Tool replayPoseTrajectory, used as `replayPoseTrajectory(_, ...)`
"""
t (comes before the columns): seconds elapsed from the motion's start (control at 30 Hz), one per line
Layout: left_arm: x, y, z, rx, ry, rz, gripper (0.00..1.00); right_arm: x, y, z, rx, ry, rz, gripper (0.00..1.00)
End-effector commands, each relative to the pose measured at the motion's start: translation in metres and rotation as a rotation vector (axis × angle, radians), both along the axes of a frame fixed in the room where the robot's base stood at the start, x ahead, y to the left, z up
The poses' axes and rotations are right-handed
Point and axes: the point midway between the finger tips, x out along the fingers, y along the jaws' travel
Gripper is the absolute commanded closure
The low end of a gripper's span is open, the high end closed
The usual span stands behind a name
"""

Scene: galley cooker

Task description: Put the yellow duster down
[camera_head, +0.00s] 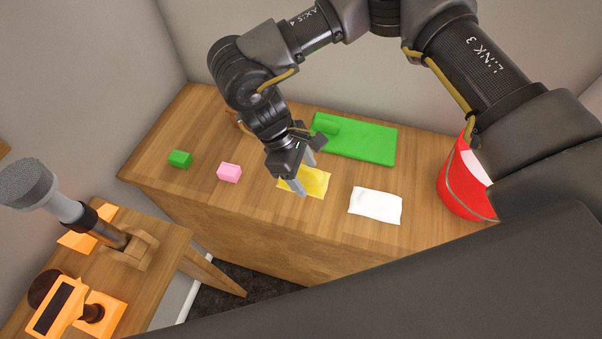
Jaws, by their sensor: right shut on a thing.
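The yellow duster (317,183) is a thin cloth at the front middle of the wooden counter. Part of it is bunched up and part spreads flat. My right gripper (302,181) comes down on it from above and is shut on it, covering its left part. The duster is at or very close to the counter top; I cannot tell whether all of it touches. My left gripper is not in view.
A red bucket (462,192) stands right. A lower wooden table (150,272) holds orange items.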

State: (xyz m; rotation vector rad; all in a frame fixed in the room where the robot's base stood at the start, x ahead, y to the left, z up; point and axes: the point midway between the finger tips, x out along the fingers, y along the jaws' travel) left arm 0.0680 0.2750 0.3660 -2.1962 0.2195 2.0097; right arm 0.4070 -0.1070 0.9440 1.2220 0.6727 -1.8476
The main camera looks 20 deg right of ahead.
Motion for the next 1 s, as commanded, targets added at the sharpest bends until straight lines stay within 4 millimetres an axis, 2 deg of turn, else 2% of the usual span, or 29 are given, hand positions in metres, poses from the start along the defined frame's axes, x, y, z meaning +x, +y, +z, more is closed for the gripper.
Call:
replayPoseTrajectory(0.37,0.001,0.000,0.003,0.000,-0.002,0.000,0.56,0.011,0.001,-0.014,0.000,0.000,-0.001,0.57)
replayPoseTrajectory(0.6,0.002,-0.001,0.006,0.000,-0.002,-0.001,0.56,0.013,0.001,-0.044,0.000,0.000,-0.001,0.57)
replayPoseTrajectory(1.0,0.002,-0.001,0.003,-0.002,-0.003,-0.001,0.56,0.013,0.001,-0.051,0.001,-0.001,0.000,0.57)
